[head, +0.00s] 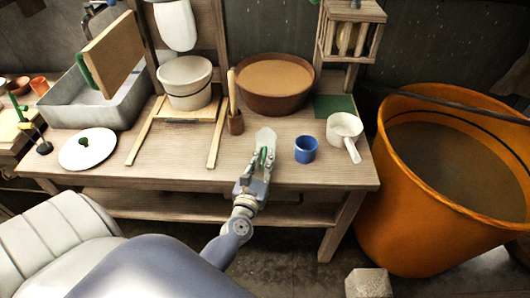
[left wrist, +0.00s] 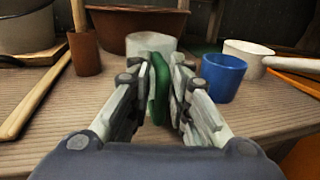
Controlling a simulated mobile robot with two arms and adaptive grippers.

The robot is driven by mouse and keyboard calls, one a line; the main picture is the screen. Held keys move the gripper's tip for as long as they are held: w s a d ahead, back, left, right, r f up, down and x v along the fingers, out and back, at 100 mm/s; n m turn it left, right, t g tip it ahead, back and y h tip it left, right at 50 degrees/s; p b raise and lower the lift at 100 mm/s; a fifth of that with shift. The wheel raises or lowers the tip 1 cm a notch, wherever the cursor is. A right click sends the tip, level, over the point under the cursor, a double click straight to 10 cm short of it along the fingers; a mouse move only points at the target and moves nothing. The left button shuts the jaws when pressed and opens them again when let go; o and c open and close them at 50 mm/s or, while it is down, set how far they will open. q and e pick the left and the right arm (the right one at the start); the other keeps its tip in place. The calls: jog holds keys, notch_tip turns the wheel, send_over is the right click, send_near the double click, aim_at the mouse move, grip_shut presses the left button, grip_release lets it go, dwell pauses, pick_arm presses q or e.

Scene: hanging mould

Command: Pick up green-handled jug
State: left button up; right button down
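The green-handled jug (head: 266,138) is a pale, translucent vessel on the wooden table, in front of the brown bowl. In the left wrist view the jug (left wrist: 151,44) stands behind its green handle (left wrist: 159,88), which faces me. My left gripper (head: 259,163) is at the handle, with one finger on each side. In the left wrist view the fingers of the left gripper (left wrist: 159,95) lie close against the handle's sides, and it looks gripped. The jug's base is hidden behind the fingers. My right gripper is not in view.
A blue cup (head: 306,149) stands just right of the jug, and a white handled pot (head: 344,131) is beyond it. A brown bowl (head: 271,104) is behind. A small brown cup (head: 236,123) with a wooden stick stands left. Wooden rails (head: 216,137) lie further left.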

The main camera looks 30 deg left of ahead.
pick_arm(q)
grip_shut()
jog(key=shift+r, duration=0.15)
jog(key=shift+r+p, duration=0.85)
jog(key=shift+r, duration=1)
jog(key=r+b+v, duration=0.1)
jog(key=b+v, duration=0.4)
jog(key=v, duration=1.1)
jog(key=shift+b, duration=0.4)
jog(key=shift+d+r, duration=0.1)
